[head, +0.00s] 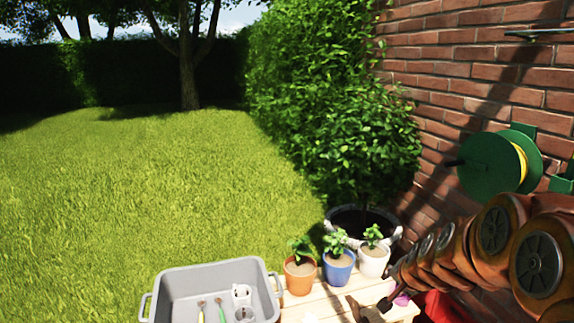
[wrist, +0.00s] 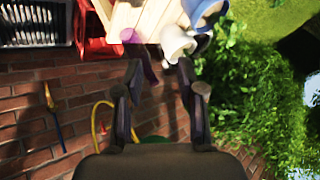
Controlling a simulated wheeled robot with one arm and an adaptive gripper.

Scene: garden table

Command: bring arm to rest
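My arm reaches in from the right edge of the head view, and my gripper (head: 372,306) is low over the right end of the wooden table (head: 298,307). In the wrist view my gripper (wrist: 161,76) has its two fingers apart with nothing held between them. Brick wall shows behind the fingers, and the table (wrist: 150,18) lies beyond the fingertips. The view is turned sideways or upside down there.
A grey tub (head: 170,285) holding small tools and a white item stands at the left. Terracotta (head: 299,277), blue (head: 338,268) and white (head: 373,261) plant pots stand along the table's back. A red object (head: 445,305) and a green hose reel (head: 490,165) are near my arm.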

